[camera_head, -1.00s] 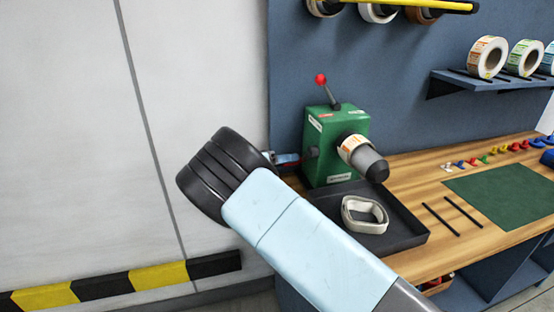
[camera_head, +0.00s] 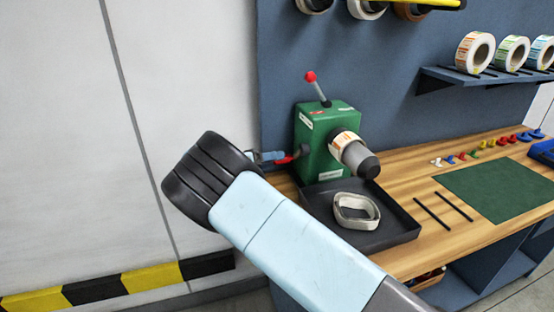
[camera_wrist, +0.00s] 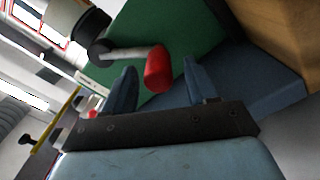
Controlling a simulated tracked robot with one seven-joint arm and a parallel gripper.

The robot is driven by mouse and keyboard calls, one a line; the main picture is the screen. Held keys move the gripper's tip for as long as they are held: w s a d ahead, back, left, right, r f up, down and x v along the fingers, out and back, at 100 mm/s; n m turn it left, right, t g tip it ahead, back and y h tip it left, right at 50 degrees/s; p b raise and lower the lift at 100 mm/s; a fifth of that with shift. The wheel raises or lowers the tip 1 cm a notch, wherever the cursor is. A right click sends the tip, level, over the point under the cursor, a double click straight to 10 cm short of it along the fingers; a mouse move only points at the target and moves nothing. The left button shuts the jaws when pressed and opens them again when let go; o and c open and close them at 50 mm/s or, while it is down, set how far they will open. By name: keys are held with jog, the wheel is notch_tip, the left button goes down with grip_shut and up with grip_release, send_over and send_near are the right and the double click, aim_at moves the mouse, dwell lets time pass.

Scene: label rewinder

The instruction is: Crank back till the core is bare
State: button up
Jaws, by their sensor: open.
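The green rewinder (camera_head: 325,125) stands on the bench, with a red-balled lever (camera_head: 310,76) on top. Its grey core (camera_head: 357,157) points toward the front right, and a band of printed label (camera_head: 343,141) still shows around it. The crank's red grip (camera_head: 285,160) sits at the machine's left side, and it also shows in the wrist view (camera_wrist: 158,68) on a grey crank arm (camera_wrist: 128,53). My gripper (camera_wrist: 160,66) is open, with its blue fingers on either side of the red grip, apart from it. In the head view, my gripper (camera_head: 271,156) is partly hidden.
A black tray (camera_head: 400,232) below the core holds a loose whitish loop (camera_head: 357,212). A green mat (camera_head: 495,190), two black rods and small coloured pieces lie to the right. Label rolls stand on a wall shelf (camera_head: 480,78). A pale wall is at the left.

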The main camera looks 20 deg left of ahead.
jog(key=v, duration=1.1)
dwell(0.6)
